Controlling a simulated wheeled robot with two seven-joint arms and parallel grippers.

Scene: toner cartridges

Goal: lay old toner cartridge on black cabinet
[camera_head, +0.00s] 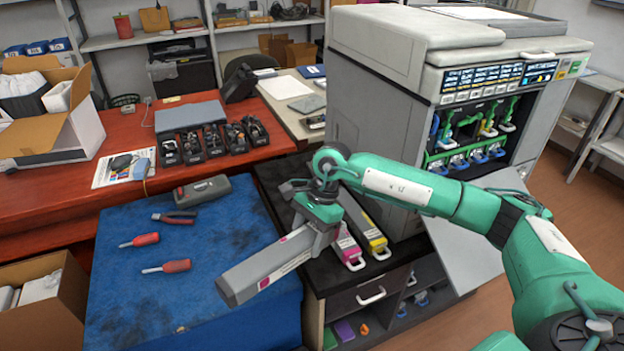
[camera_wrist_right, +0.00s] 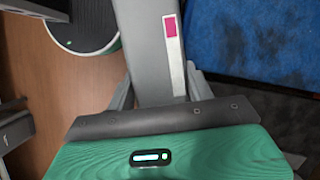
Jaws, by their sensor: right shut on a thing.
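My right gripper (camera_head: 322,222) is shut on a long grey toner cartridge (camera_head: 258,268) with a white label and a magenta mark. The cartridge points to the lower left, over the edge between the blue mat and the black cabinet (camera_head: 325,276). In the right wrist view the held cartridge (camera_wrist_right: 150,45) runs up between the fingers (camera_wrist_right: 158,92), its magenta mark showing. A magenta-ended cartridge (camera_head: 347,248) and a yellow-ended cartridge (camera_head: 372,232) lie on the cabinet top, partly hidden by my arm. My left gripper is not in view.
The blue mat (camera_head: 225,240) holds pliers (camera_head: 175,217), two red screwdrivers (camera_head: 140,240) and a dark grey tool case (camera_head: 202,190). A large printer (camera_head: 400,110) with an open front stands behind my right arm. An open carton (camera_head: 40,310) is at lower left.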

